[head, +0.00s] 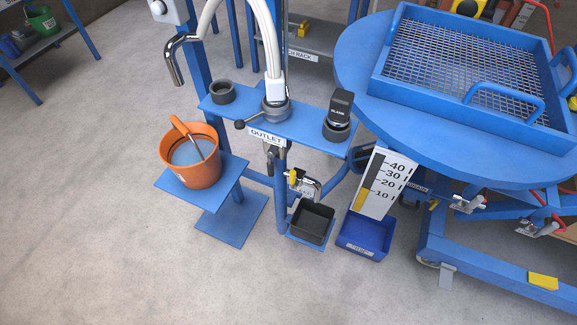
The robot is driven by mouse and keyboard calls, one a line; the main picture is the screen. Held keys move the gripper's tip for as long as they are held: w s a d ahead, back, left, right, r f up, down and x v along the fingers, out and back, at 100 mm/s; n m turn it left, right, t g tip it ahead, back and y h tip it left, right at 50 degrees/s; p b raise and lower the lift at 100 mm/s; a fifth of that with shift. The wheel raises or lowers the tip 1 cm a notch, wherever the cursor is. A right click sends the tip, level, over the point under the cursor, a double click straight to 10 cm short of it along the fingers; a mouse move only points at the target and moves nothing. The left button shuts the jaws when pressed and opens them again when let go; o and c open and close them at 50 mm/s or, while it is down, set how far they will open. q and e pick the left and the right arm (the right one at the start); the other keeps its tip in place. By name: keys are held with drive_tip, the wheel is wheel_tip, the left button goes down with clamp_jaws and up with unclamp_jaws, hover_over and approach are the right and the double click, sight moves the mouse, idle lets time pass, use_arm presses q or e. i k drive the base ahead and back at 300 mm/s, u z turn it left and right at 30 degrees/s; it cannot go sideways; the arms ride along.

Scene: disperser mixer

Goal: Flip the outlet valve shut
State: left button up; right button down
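An OUTLET label (266,136) is on the front edge of a blue shelf. A lever with a black ball knob (240,124) sticks out to the left of a grey collar (275,109) on that shelf. A metal fitting (273,153) hangs below the label, partly hidden by it. Lower down, a metal fitting with a yellow handle (293,177) sits on the blue post above a black bin (311,221). I cannot tell which of these is the outlet valve's handle, or whether the valve is open. Neither of my grippers is in view.
An orange bucket (193,164) with a tool in it stands on a blue plate at left. A bent metal pipe (174,62) hangs above it. A round blue table (352,75) with a mesh tray (386,76) fills the right. Open floor (100,200) lies at left.

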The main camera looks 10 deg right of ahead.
sight(272, 153)
drive_tip(key=k, duration=1.3)
drive_tip(key=u, duration=0.55)
drive_tip(key=i, duration=1.6)
drive_tip(key=z, duration=0.4)
